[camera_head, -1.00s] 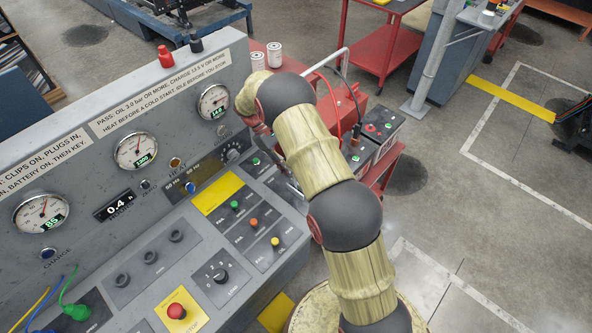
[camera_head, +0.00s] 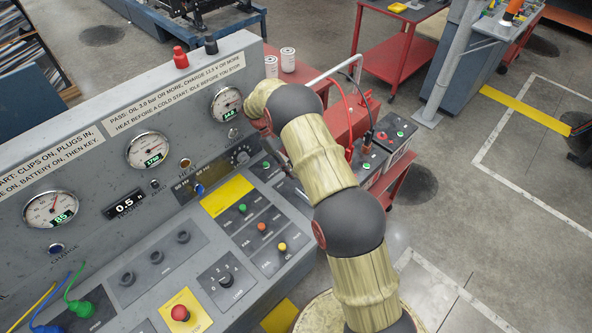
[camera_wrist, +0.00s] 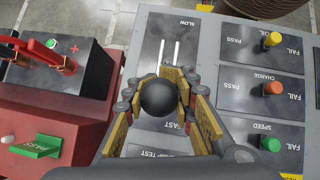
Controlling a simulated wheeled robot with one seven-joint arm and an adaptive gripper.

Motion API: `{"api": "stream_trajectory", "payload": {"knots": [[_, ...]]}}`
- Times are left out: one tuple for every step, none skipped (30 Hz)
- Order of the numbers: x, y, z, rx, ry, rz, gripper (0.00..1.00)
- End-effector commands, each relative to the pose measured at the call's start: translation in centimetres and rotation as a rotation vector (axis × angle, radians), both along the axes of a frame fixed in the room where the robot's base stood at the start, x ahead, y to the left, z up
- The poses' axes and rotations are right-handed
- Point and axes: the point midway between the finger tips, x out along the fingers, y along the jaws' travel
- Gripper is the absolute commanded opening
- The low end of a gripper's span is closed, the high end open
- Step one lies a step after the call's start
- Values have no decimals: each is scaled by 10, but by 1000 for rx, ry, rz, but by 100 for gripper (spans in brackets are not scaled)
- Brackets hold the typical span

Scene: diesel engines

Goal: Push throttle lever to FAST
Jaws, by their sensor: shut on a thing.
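The throttle lever's round black knob (camera_wrist: 158,98) is between the two fingers of my gripper (camera_wrist: 156,82) in the wrist view. The gripper is shut on it. The dark throttle plate (camera_wrist: 150,52) has SLOW printed at its top end and FAST at its lower end. The knob is toward the FAST end, and pale slot lines show on the SLOW side. My fingers and the knob hide the lever's stem and part of the plate.
Speed (camera_wrist: 271,143), charge and fail/pass switches stand right of the plate. A battery with a red clamp (camera_wrist: 52,58) is at left. The rpm gauge (camera_head: 149,150) reads about 1750. A red emergency button (camera_head: 180,313) is on the console.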

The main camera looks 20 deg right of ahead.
Motion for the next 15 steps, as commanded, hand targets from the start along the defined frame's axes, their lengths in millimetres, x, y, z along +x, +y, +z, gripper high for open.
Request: {"api": "stream_trajectory", "payload": {"knots": [[1,5,-2,7,-5,1,0],[1,5,-2,7,-5,1,24],[1,5,-2,7,-4,1,26],[1,4,-2,7,-4,1,28],[1,4,-2,7,-4,1,30],[1,4,-2,7,-4,1,32],[1,4,-2,7,-4,1,34],[1,4,-2,6,-5,2,35],[1,4,-2,5,-5,1,38],[1,4,-2,5,-5,1,39],[1,4,-2,5,-5,1,41],[1,4,-2,5,-5,1,43],[1,3,-2,5,-5,1,44],[1,3,-1,5,-5,1,44],[1,3,-1,5,-5,1,44]]}}
